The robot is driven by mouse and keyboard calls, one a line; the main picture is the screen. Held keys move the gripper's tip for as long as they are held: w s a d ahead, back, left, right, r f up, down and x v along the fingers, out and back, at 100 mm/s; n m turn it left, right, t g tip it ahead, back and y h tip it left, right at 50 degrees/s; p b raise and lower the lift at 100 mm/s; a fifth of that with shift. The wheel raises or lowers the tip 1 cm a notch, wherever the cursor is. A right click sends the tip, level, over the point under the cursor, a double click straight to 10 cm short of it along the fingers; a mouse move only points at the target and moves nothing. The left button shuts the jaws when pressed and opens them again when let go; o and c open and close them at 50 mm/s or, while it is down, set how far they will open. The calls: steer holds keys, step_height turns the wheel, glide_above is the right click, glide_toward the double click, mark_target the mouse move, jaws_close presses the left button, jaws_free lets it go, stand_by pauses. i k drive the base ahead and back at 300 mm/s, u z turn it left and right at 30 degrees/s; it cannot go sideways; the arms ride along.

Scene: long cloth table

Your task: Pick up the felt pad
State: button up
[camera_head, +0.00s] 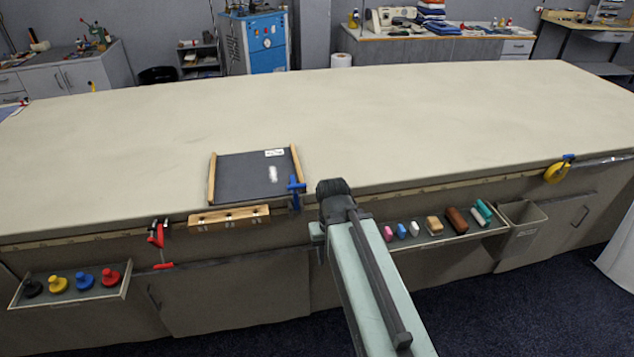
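I cannot tell for certain which thing is the felt pad. Several small block-like pieces lie in a shelf tray on the table's front, right of my arm: pink (388,233), blue (401,230), white (414,228), tan (434,225), brown (456,220) and teal (482,212). A dark grey panel (240,178) with wooden side rails lies flat on the table, with a white label and a small white patch on it. My pale green arm reaches up from the bottom to a dark joint near the table's front edge. My gripper's fingers do not show.
The long cloth table (400,120) is mostly bare. Along its front are a left tray (70,301) with several coloured knobs, a red clamp (157,236), a wooden block (229,218), a blue clamp (296,190), a grey bin (522,232) and a yellow tape roll (556,172).

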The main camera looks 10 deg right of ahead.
mark_target(433, 225)
steer(key=u, duration=2.7)
steer(key=k, duration=2.2)
steer(key=z, duration=1)
steer(key=i, duration=1)
steer(key=z, duration=0.05)
